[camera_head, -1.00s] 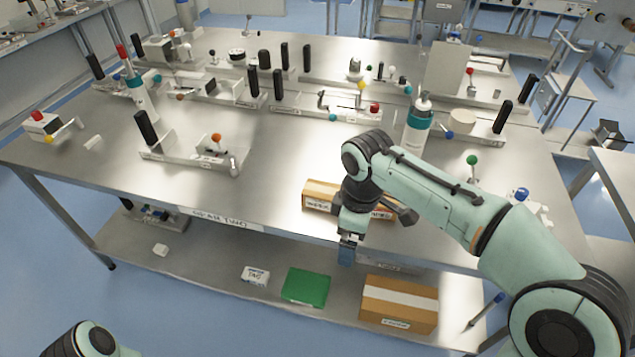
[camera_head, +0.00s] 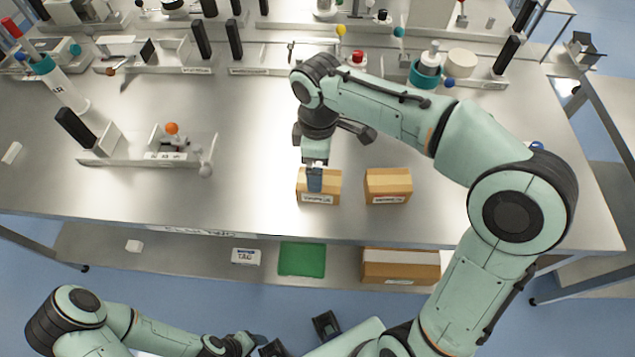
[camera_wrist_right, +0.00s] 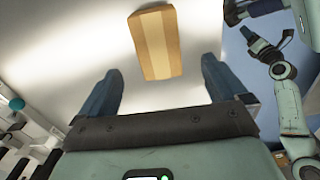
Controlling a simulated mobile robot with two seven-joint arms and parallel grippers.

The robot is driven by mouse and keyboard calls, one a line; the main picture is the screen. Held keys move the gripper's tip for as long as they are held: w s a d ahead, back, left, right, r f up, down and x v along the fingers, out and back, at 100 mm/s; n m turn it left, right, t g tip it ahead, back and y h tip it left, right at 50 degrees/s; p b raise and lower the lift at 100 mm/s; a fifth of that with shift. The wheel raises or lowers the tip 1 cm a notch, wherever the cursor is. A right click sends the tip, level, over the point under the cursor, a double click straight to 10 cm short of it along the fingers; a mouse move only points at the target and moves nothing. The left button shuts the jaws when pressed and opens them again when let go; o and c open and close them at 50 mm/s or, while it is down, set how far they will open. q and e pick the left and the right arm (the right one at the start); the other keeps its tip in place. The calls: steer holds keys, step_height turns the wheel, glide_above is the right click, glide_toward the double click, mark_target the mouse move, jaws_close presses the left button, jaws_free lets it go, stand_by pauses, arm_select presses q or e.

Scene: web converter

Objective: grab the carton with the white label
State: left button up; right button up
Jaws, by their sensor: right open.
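Two tan cartons with pale tape lie side by side near the table's front edge: a left carton (camera_head: 328,187) and a right carton (camera_head: 388,187). My left gripper is low and unclear at the bottom.
A larger carton (camera_head: 400,255), a green box (camera_head: 302,259) and a white tag box (camera_head: 246,257) are on the lower shelf. A fixture with an orange ball (camera_head: 172,128) stands left of the cartons. The tabletop between them is clear.

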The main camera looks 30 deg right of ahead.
mark_target(329, 194)
step_height(329, 194, down, 3)
steer(key=shift+f, duration=0.1)
steer(key=f+b, duration=0.1)
steer(key=f, duration=0.4)
steer(key=shift+d, duration=0.2)
steer(key=c, duration=1.1)
